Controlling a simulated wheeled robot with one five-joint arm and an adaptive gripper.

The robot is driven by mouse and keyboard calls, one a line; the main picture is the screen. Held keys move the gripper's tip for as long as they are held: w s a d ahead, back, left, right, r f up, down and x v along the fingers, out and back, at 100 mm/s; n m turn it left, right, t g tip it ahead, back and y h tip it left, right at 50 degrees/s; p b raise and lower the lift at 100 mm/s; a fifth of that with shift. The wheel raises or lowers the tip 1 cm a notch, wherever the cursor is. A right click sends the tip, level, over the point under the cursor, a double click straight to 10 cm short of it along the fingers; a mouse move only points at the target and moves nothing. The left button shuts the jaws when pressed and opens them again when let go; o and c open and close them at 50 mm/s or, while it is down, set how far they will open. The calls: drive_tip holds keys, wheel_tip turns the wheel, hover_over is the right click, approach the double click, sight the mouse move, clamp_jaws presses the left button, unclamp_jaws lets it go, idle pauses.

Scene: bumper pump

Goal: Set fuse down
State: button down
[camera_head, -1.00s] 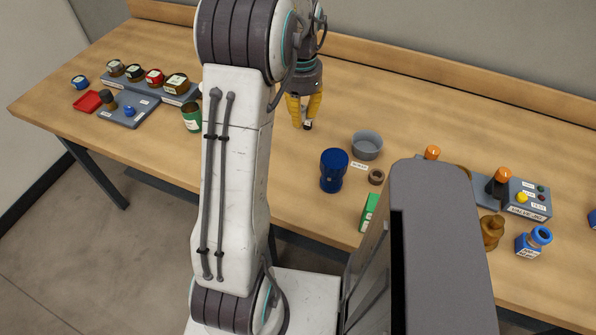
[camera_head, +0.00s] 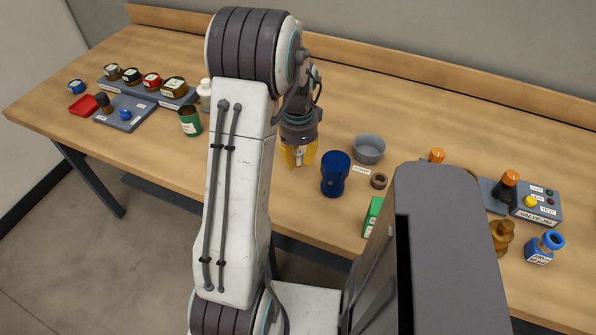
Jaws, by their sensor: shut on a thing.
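My gripper (camera_head: 299,162), with yellow fingers, points down over the front-middle of the wooden table (camera_head: 410,105). It is shut on the fuse (camera_head: 298,155), a small piece with a pale and a dark part, mostly hidden between the fingers. I cannot tell whether the fuse touches the table. The gripper is just left of a dark blue cup-like thing (camera_head: 335,174).
A grey bowl (camera_head: 369,149) and a small brown ring (camera_head: 379,181) are right of the blue thing. A green box (camera_head: 372,217) lies nearer me. A green can (camera_head: 190,121) stands left of my arm. Open wood lies behind the gripper.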

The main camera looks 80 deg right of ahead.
sight(298, 178)
drive_tip(key=shift+f, duration=2.6)
drive_tip(key=shift+f, duration=0.1)
drive_tip(key=c, duration=1.1)
unclamp_jaws()
drive_tip(key=shift+c, duration=0.2)
